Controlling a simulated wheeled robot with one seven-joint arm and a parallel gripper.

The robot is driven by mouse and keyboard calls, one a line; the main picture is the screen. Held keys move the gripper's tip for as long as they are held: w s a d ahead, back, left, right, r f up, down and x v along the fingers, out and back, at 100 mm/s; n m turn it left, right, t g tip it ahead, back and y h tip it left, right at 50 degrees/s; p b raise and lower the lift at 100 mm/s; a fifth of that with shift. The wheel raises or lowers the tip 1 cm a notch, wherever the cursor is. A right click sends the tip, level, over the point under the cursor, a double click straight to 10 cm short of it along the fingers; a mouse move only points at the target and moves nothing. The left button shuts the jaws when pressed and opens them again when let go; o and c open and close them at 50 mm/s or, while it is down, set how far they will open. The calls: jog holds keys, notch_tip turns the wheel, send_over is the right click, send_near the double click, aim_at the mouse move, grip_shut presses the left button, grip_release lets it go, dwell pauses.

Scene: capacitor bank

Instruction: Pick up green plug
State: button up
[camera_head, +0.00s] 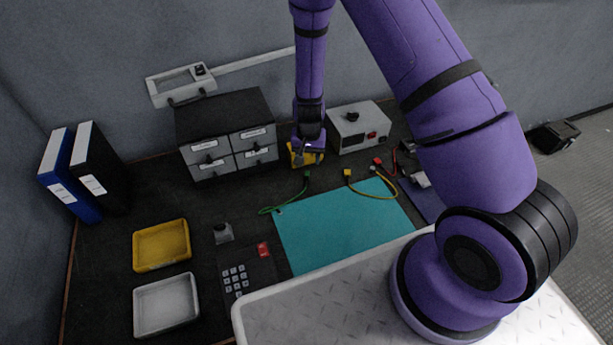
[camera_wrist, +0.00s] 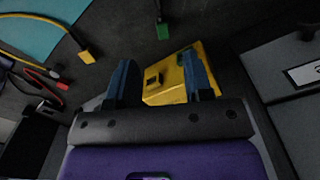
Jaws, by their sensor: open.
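The green plug (camera_head: 307,175) ends a green cable that curves over the dark bench at the top edge of the teal mat. In the wrist view the green plug (camera_wrist: 162,31) lies on the dark surface, beyond my fingertips and apart from them. My gripper (camera_head: 308,150) is low over a yellow box (camera_head: 296,156), beyond the plug in the head view. In the wrist view my gripper (camera_wrist: 158,62) has its two fingers spread with nothing held. The yellow box (camera_wrist: 166,78) shows between and below the fingers, with a small black part and a green part on it.
A yellow plug (camera_head: 347,173) and a red plug (camera_head: 377,161) lie to the right of the green one. A drawer cabinet (camera_head: 228,130) stands left of my gripper and a grey power box (camera_head: 358,127) right. The teal mat (camera_head: 340,225) is clear.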

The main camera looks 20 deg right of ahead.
aim_at(307, 175)
jog(key=shift+s+a+f, duration=0.1)
jog(key=shift+a+f, duration=0.05)
jog(key=shift+f, duration=1.95)
jog(key=shift+s+a+f, duration=0.1)
jog(key=shift+a+f, duration=0.05)
jog(key=shift+f, duration=1.9)
grip_shut()
